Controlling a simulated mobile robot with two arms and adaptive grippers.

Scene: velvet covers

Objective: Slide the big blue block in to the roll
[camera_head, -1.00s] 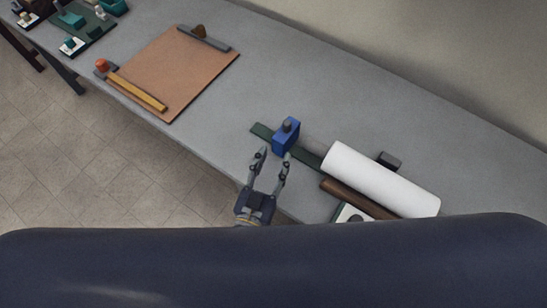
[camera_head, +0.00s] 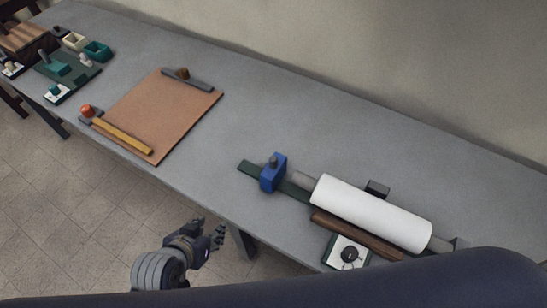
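The big blue block (camera_head: 272,178) stands on a dark green rail (camera_head: 249,169) near the middle of the table. It is to the left of the white roll (camera_head: 370,211), with a gap between them where a grey shaft end (camera_head: 304,181) shows. The roll lies slanting down to the right. My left gripper (camera_head: 221,236) is below and left of the block, off the table's front edge, apart from everything and seen from the side. I cannot tell how far its fingers are parted. My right gripper is not in view.
A dark brown bar (camera_head: 355,235) and a white panel with a black knob (camera_head: 348,253) lie in front of the roll. A small dark block (camera_head: 377,188) is behind it. A brown board (camera_head: 158,115) with a yellow bar is at left. Table between is clear.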

